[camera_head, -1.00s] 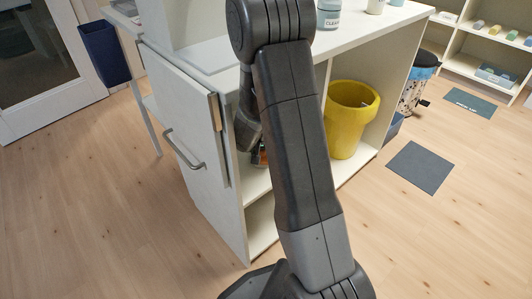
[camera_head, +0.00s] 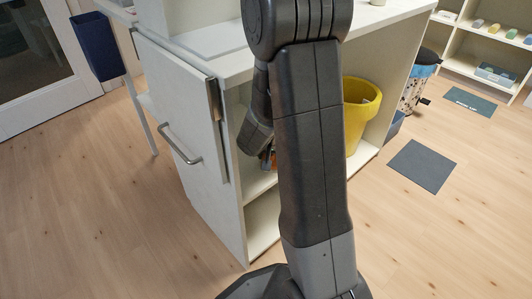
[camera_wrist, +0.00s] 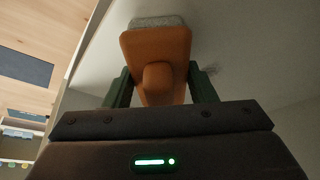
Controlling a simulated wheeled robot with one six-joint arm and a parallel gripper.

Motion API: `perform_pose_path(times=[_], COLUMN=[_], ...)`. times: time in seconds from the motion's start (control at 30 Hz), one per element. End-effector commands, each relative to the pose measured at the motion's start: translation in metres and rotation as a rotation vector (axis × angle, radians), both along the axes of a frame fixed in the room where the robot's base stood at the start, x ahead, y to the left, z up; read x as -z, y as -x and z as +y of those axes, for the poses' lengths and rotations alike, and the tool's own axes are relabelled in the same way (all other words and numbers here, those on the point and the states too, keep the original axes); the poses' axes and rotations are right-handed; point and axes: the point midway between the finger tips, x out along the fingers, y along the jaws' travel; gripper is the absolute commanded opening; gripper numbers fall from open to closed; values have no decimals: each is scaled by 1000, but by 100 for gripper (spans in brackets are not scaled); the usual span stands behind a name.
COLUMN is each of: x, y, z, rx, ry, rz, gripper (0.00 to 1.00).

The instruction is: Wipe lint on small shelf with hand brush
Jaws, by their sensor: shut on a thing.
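The hand brush (camera_wrist: 158,50) has an orange body and grey bristles at its far end. In the wrist view my gripper (camera_wrist: 160,84) is shut on its handle, with a dark green finger on each side. The bristles are at or close to a pale surface; I cannot tell if they touch. Only a bit of orange shows there, and my arm hides much of the shelf.
A yellow bucket (camera_head: 360,112) stands in the cabinet, right of my arm. A cabinet door (camera_head: 184,115) with a metal handle is at the left. A patterned bin (camera_head: 417,85) and grey mats (camera_head: 422,166) are at the right. The wooden floor in front is clear.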

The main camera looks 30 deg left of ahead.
Motion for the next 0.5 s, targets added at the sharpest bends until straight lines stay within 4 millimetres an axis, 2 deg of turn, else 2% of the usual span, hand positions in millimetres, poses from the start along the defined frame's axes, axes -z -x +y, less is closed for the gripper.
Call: perform_pose_path(times=[0.27,0.5], x=[2,-19], y=[2,1], z=[-3,-2], rx=[3,3], ry=[8,5], rz=[8,5], gripper=[14,14])
